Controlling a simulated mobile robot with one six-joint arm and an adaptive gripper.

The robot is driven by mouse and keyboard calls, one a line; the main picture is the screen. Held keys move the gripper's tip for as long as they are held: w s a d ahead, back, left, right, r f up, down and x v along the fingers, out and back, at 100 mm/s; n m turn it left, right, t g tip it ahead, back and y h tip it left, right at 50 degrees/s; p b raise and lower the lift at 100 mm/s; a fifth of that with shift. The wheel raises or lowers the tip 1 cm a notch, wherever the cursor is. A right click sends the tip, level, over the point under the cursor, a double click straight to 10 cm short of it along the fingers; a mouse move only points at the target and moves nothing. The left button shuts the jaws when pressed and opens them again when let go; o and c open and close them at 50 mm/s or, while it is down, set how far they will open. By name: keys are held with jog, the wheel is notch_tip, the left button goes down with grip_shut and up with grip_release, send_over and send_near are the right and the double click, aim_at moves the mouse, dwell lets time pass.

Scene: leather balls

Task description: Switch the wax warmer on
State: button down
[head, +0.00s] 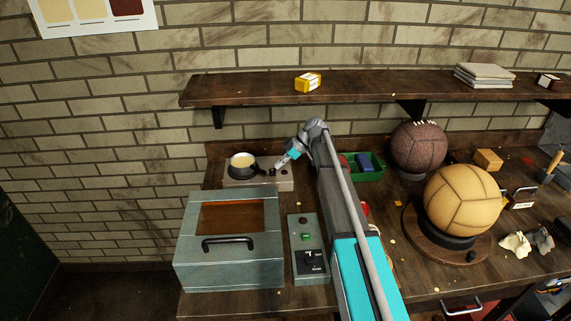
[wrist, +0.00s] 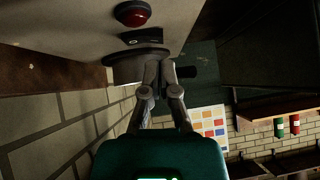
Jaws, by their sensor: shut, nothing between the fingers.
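The wax warmer (head: 258,184) is a pale box at the back left of the bench. A dark pot of cream wax (head: 243,161) sits on its left part. My gripper (head: 277,168) is shut and empty at the right part of its top. In the wrist view my gripper's fingertips (wrist: 160,74) are close to a round dark knob (wrist: 136,66) on the warmer; I cannot tell whether they touch. A dark marked plate (wrist: 143,36) and a dark red round lamp or button (wrist: 132,14) lie beyond the knob. The fingers partly hide the knob.
A grey metal case (head: 229,270) and a control box (head: 307,250) stand in front of the warmer. A shelf (head: 360,86) runs above. A green tray (head: 371,174), a brown ball (head: 417,148) and a tan ball (head: 460,205) are to the right.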

aim_at(271, 174)
jog(key=shift+b+x, duration=0.6)
jog(key=shift+x, duration=0.65)
jog(key=shift+s+f+b, duration=0.15)
jog(key=shift+f+b, duration=0.15)
jog(key=shift+f, duration=0.05)
jog(key=shift+t, duration=0.3)
jog(key=shift+r, duration=0.1)
jog(key=shift+w+r+p, duration=0.25)
jog(key=shift+w+p, duration=0.1)
jog(key=shift+w, duration=0.45)
jog(key=shift+d+r, duration=0.15)
